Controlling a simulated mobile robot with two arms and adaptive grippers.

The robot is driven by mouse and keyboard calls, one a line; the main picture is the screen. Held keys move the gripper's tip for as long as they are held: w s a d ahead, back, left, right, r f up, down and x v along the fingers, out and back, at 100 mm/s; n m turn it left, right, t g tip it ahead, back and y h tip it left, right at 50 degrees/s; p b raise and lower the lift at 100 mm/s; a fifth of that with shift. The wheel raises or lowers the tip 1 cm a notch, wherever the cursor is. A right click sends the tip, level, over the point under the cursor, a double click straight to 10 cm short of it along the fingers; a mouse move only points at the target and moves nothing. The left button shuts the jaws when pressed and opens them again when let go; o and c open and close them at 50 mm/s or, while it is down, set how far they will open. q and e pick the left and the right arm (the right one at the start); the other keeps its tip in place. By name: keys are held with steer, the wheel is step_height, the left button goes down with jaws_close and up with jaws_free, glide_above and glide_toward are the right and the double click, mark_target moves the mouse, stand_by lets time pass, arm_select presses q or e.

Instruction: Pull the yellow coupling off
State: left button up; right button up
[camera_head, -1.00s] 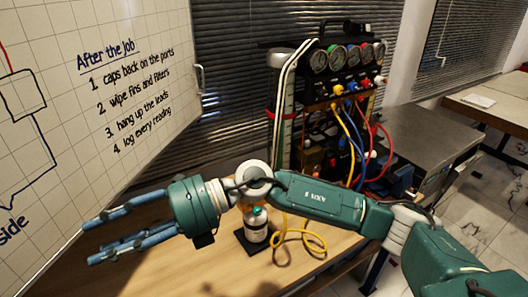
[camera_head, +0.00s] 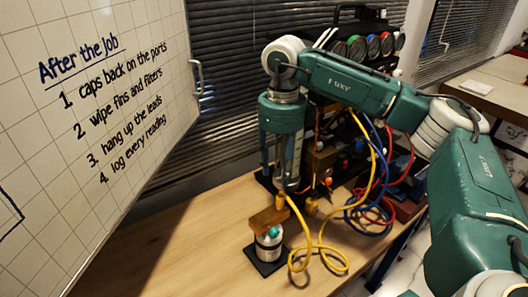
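The yellow hose (camera_head: 297,221) rises from a loop on the table, and its upper end reaches a small yellow coupling (camera_head: 284,198) right under my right gripper. My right gripper (camera_head: 284,186) points straight down with its fingers around or just in front of that coupling. I cannot tell whether they touch or grip it. A brass-brown block (camera_head: 267,219) sits on a white bottle (camera_head: 268,247), just below and left of the fingertips. Whether the coupling is seated on the block is unclear. My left gripper is out of view.
The gauge rig (camera_head: 372,48) stands behind my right arm, partly hidden by it. Blue and red hoses (camera_head: 385,190) hang at its right. The bottle stands on a dark pad (camera_head: 262,266). The wooden table (camera_head: 180,240) is clear at the left, below the whiteboard (camera_head: 80,110).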

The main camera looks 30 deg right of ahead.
mark_target(281, 196)
steer(key=shift+d+f, duration=0.1)
steer(key=shift+d, duration=0.05)
steer(key=shift+s+f+p, duration=0.7)
steer(key=shift+s+f, duration=0.15)
steer(key=shift+s, duration=0.1)
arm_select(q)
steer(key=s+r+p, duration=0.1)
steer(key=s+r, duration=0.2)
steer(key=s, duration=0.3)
arm_select(e)
step_height(281, 196, down, 3)
steer(key=shift+f, duration=0.15)
steer(key=f, duration=0.1)
steer(key=w+f+p, duration=0.1)
steer(key=shift+f, duration=0.4)
steer(key=shift+s+f, duration=0.15)
steer(key=shift+f, duration=0.85)
steer(key=c, duration=0.4)
jaws_close()
steer(key=shift+c, duration=1.6)
jaws_free()
jaws_close()
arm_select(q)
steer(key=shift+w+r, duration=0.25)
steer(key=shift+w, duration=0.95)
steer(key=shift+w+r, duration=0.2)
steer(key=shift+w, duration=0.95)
